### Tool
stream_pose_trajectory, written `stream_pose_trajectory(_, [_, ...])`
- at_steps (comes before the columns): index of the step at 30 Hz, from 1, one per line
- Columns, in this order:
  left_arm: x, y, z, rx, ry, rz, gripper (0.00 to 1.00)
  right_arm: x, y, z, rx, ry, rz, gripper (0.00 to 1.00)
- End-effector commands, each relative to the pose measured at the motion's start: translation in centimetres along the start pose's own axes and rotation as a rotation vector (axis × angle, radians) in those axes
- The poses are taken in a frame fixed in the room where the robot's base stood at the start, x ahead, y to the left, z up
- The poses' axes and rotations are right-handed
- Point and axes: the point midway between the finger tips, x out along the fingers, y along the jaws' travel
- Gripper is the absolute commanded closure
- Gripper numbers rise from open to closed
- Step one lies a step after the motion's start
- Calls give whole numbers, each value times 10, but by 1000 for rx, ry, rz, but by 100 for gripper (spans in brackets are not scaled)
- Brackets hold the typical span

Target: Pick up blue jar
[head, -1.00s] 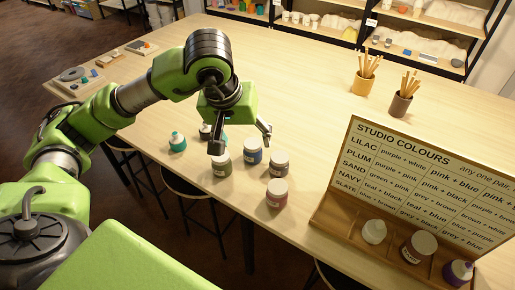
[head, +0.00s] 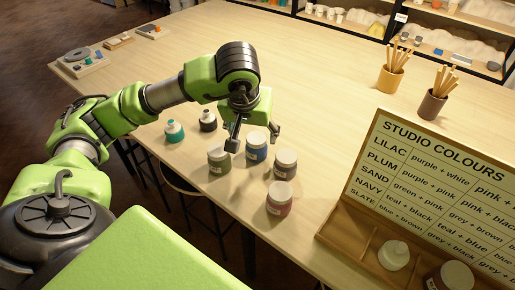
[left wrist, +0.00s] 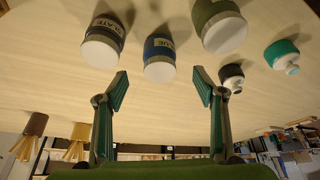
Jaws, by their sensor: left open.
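The blue jar (head: 257,148) stands upright on the table with a pale lid, between a green jar (head: 219,160) and a slate jar (head: 286,163). My left gripper (head: 254,139) is open and empty just behind and above the blue jar. In the left wrist view the blue jar (left wrist: 160,58) lies ahead of the open gripper (left wrist: 160,89), roughly centred between the fingertips and apart from them. Part of its label shows there. The slate jar (left wrist: 103,40) and green jar (left wrist: 218,25) flank it. My right gripper is out of view.
A dark red jar (head: 280,198) stands in front. A teal bottle (head: 174,131) and a black bottle (head: 208,120) stand to the left. The colour board (head: 440,185) and its wooden rack (head: 345,240) are at right, with stick cups (head: 391,79) behind. The table's middle is clear.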

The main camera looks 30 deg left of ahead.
Motion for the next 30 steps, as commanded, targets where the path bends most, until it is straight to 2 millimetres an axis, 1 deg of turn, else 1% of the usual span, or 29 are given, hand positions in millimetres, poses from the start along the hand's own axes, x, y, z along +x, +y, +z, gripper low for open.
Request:
stream_pose_trajectory(1, [10, -1, 1, 0, -6, -3, 37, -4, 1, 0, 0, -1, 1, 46])
stream_pose_trajectory(3, [22, 0, 1, 0, -5, -3, 37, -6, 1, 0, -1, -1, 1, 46])
stream_pose_trajectory(6, [35, 0, 0, 0, -3, 0, 37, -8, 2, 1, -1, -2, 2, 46])
stream_pose_trajectory(10, [44, 0, 0, 1, -1, 1, 37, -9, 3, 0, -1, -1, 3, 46])
stream_pose_trajectory(13, [50, 1, -1, 1, -4, 0, 37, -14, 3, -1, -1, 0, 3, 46])
stream_pose_trajectory(17, [69, 1, -4, 0, -6, -1, 37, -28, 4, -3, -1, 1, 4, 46])
stream_pose_trajectory(21, [89, 1, -5, 0, -3, 1, 37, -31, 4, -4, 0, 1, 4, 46])
stream_pose_trajectory(24, [95, 1, -4, 1, -2, 1, 37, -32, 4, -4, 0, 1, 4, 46])
stream_pose_trajectory(30, [96, 1, -5, 1, 0, 2, 37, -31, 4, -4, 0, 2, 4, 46])
